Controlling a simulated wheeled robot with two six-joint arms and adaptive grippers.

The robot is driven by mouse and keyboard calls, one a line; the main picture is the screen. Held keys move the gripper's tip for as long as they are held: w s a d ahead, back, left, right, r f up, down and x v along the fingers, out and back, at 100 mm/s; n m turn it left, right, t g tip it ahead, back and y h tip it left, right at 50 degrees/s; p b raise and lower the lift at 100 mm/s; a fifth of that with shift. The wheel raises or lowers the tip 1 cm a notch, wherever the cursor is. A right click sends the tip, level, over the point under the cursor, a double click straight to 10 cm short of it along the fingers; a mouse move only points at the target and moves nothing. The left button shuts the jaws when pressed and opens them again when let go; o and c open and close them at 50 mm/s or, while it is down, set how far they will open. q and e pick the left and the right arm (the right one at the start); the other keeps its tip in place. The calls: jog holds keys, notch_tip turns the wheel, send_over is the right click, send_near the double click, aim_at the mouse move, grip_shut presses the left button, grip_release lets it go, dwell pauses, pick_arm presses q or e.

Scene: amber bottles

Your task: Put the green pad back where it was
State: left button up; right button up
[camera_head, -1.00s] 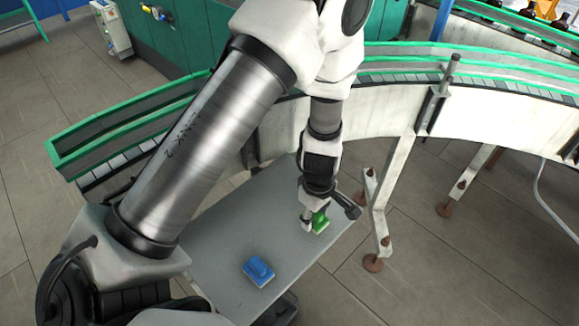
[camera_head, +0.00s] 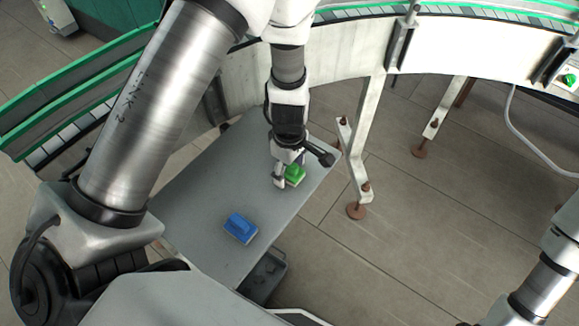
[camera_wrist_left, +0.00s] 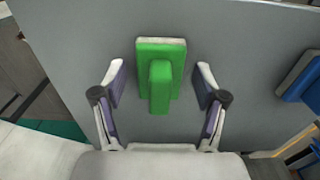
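The green pad (camera_head: 295,175), a block with a raised handle and a pale edge, is at the right part of the grey table. It also shows in the left wrist view (camera_wrist_left: 160,75), upright in the picture over the grey surface. My left gripper (camera_head: 290,177) points down at it. In the left wrist view the fingers of the left gripper (camera_wrist_left: 160,82) are apart, one on each side of the pad, with gaps between. The gripper hides part of the pad in the head view. My right gripper is out of view; only part of my right arm shows at lower right.
A blue pad (camera_head: 240,228) lies on the grey table (camera_head: 200,205), nearer me and left of the green pad. The curved conveyor (camera_head: 340,55) runs behind the table, with metal legs (camera_head: 356,165) close to its right edge. The table's middle is clear.

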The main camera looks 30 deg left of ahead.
pick_arm(q)
notch_tip(320, 180, up, 12)
jog(key=shift+r+p, duration=0.15)
jog(key=shift+p, duration=0.55)
